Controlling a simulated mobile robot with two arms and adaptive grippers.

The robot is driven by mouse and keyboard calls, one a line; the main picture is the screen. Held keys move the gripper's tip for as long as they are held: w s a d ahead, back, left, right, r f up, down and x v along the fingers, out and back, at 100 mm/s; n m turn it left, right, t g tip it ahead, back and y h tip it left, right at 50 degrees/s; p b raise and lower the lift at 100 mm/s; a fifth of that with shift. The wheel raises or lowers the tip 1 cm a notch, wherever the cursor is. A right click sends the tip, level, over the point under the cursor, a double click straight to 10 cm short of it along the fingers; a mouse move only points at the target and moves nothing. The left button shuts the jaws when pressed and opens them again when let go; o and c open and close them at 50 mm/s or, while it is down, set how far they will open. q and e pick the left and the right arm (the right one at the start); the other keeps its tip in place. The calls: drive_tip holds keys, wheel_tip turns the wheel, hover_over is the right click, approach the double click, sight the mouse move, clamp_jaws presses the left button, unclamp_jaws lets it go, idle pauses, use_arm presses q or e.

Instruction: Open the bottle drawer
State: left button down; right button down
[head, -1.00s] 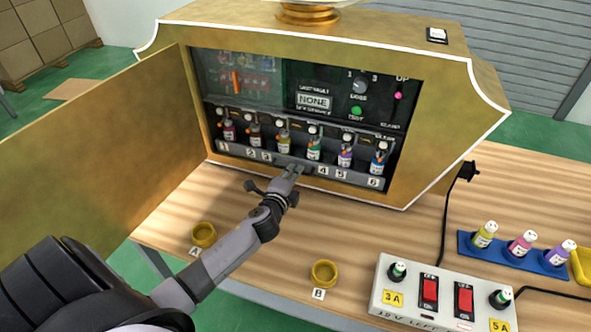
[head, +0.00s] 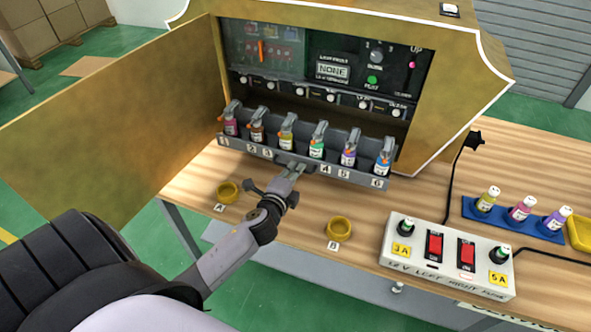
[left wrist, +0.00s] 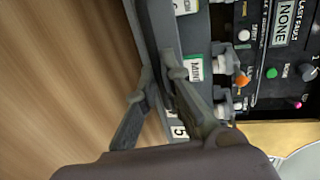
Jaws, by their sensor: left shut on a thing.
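The bottle drawer (head: 266,157) is a grey tray with a numbered front, pulled forward out of the gold machine (head: 465,75). It holds a row of several bottles, among them a green-labelled one (head: 317,147). My left gripper (head: 289,170) is shut on the handle at the middle of the drawer front, between the number plates. In the left wrist view the left gripper's fingers (left wrist: 165,88) close at the drawer front, with the drawer (left wrist: 197,35) and a bottle label beside them. The handle itself is mostly hidden by the fingers. My right gripper is not in view.
The machine's gold door (head: 115,130) stands open at the left. Yellow rings (head: 228,192) and (head: 339,229) lie on the wooden table before the drawer. A white switch box (head: 450,258) and a blue tray (head: 480,217) with three bottles are at the right.

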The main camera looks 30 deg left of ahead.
use_arm(q)
drive_tip(key=c, duration=1.7)
unclamp_jaws()
drive_tip(key=v, duration=1.2)
